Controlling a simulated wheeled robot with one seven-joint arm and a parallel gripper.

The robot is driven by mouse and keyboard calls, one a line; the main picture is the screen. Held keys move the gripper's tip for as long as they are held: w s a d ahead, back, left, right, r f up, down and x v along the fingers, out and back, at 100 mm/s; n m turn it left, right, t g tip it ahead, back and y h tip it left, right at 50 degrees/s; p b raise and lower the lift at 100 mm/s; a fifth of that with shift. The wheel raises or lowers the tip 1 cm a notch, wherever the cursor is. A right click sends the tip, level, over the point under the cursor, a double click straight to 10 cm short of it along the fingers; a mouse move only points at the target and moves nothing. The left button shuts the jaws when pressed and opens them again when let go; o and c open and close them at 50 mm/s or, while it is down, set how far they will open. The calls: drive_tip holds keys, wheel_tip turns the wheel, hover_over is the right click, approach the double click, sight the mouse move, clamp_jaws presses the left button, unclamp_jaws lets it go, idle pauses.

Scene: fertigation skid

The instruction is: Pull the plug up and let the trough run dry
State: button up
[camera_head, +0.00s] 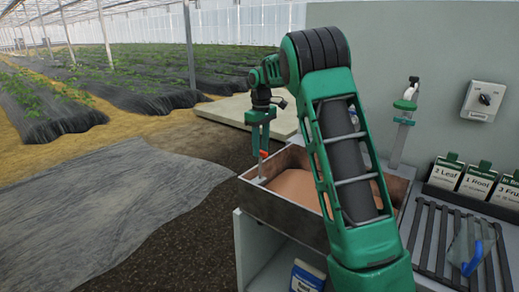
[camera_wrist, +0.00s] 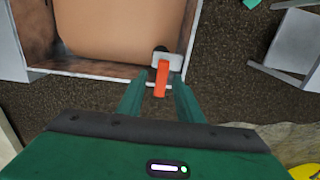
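An orange-red handle (camera_wrist: 162,82), apparently the plug's, sits at a pale block (camera_wrist: 168,61) by the trough's near edge in the wrist view. A dark round spot lies just beside the block. The handle is small in the head view (camera_head: 263,154). My gripper (camera_wrist: 160,82) points down there, its green fingers on either side of the handle with gaps visible. The plug's lower part is hidden.
Right of the trough are a slatted rack (camera_head: 446,240) with a blue-handled item, seed-type label cards (camera_head: 477,180) and a wall switch box (camera_head: 483,101). A green-topped tap or dispenser (camera_head: 404,115) stands behind. My arm covers part of the trough. Open ground lies left.

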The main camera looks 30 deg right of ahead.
wheel_tip(320, 180, up, 11)
drive_tip(key=shift+f, duration=0.15)
idle(0.5)
drive_tip(key=shift+w, duration=0.1)
